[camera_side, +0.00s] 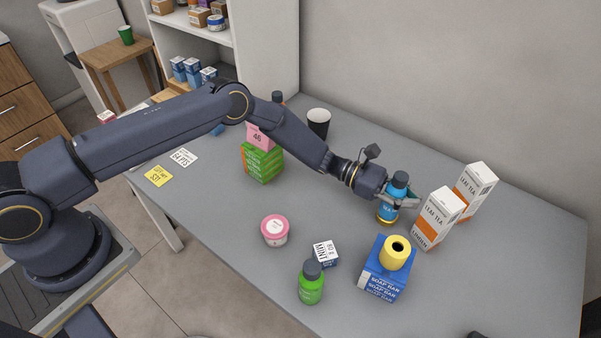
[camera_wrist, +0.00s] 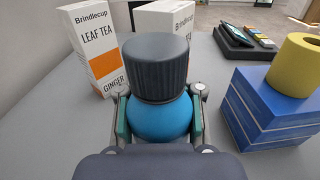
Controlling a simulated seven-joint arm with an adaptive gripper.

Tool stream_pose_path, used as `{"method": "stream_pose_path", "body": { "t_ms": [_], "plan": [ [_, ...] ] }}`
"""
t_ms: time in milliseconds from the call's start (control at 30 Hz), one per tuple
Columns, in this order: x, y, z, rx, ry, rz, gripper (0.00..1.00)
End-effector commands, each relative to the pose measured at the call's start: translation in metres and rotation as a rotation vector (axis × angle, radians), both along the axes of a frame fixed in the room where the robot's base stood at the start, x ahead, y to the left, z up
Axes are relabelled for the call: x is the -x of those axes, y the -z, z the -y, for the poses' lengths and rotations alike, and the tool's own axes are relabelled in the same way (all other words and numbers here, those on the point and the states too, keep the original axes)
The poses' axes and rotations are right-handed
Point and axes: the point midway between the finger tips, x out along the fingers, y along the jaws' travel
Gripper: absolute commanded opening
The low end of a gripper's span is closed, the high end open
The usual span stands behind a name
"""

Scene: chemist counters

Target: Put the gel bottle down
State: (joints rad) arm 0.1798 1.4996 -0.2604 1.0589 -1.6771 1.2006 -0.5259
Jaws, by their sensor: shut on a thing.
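The gel bottle, blue with a dark ribbed cap, is upright in my gripper (camera_side: 397,200); its blue body (camera_side: 388,208) shows in the side view. In the wrist view the bottle's cap (camera_wrist: 156,68) and blue shoulder (camera_wrist: 160,122) are between the two fingers of my gripper (camera_wrist: 160,108), which are shut on it. An amber-yellow band (camera_side: 386,219) shows right below the blue body; I cannot tell whether it is part of the bottle or a separate thing under it. Whether the bottle touches the counter is unclear.
Two Leaf Tea boxes (camera_side: 437,218) (camera_side: 474,190) stand close right of the bottle. Stacked blue soap boxes (camera_side: 383,283) with a yellow roll (camera_side: 397,252) stand in front. A pink tub (camera_side: 275,231), a mint box (camera_side: 326,254) and a green bottle (camera_side: 311,284) are front left. Bare counter (camera_side: 335,215) lies left.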

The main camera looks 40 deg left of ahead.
Motion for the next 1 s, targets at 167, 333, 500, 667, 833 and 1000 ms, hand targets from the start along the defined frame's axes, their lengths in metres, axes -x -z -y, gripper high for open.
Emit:
{"method": "stream_pose_path", "body": {
  "t_ms": [167, 333, 500, 667, 833, 1000],
  "plan": [
    [0.000, 0.001, 0.000, 0.000, -0.001, -0.001, 0.40],
    [0.000, 0.001, 0.000, 0.000, 0.000, 0.000, 0.58],
    [0.000, 0.001, 0.000, 0.000, -0.001, 0.000, 0.63],
    [0.000, 0.001, 0.000, 0.000, 0.000, 0.000, 0.63],
    [-0.001, -0.002, -0.005, -0.001, -0.002, 0.000, 0.63],
    [0.001, -0.002, -0.034, 0.000, -0.006, -0.002, 0.63]
  ]
}}
